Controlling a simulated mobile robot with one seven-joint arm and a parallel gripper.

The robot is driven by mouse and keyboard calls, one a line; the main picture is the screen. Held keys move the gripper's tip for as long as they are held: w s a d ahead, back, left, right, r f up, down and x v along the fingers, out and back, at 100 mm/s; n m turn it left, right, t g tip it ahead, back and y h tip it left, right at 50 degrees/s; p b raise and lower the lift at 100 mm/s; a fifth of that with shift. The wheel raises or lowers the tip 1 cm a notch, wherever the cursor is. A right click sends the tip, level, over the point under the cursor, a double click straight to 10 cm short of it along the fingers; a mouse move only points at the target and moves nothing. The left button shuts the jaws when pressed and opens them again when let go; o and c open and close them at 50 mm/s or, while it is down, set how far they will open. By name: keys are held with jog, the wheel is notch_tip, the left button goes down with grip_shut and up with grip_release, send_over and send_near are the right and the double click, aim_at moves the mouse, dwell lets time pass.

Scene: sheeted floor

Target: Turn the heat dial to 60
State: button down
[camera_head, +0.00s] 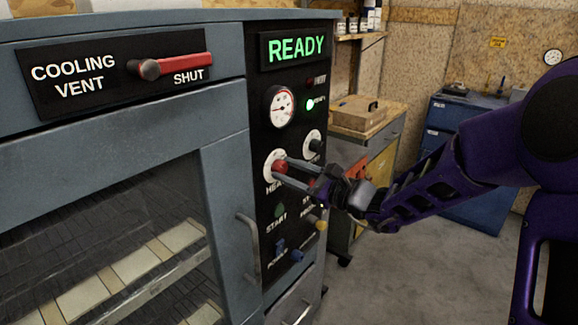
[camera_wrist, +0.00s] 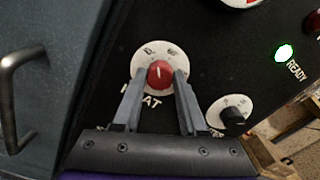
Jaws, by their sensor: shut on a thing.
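The heat dial (camera_head: 280,168) is a red knob on a white round scale, on the black control panel of a grey oven. It also shows in the wrist view (camera_wrist: 160,75), with a pale pointer line near the top of the knob. The scale numbers are too small to read. My gripper (camera_head: 284,166) reaches in from the right with its two fingers on either side of the red knob. In the wrist view my gripper (camera_wrist: 160,78) is shut on the knob, which sits between the fingertips. The lower part of the scale is partly hidden by the fingers.
A black knob (camera_wrist: 234,117) on a white scale is close beside the dial. A gauge (camera_head: 281,106), a lit green lamp (camera_head: 310,104) and a READY display (camera_head: 296,47) are above. Start and power buttons are below. An oven door handle (camera_head: 250,248) stands out at left.

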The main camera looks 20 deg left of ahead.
jog(key=m+p, duration=0.1)
jog(key=m, duration=0.1)
jog(key=m+p, duration=0.2)
jog(key=shift+r+m, duration=0.2)
jog(key=shift+m, duration=0.1)
jog(key=shift+f+m+p, duration=0.15)
jog(key=shift+m+p, duration=1.3)
jog(key=shift+m, duration=0.05)
jog(key=shift+f, duration=0.1)
jog(key=shift+c, duration=2.3)
grip_release()
jog(key=shift+d, duration=0.1)
jog(key=v, duration=1.7)
jog(key=shift+d, duration=0.15)
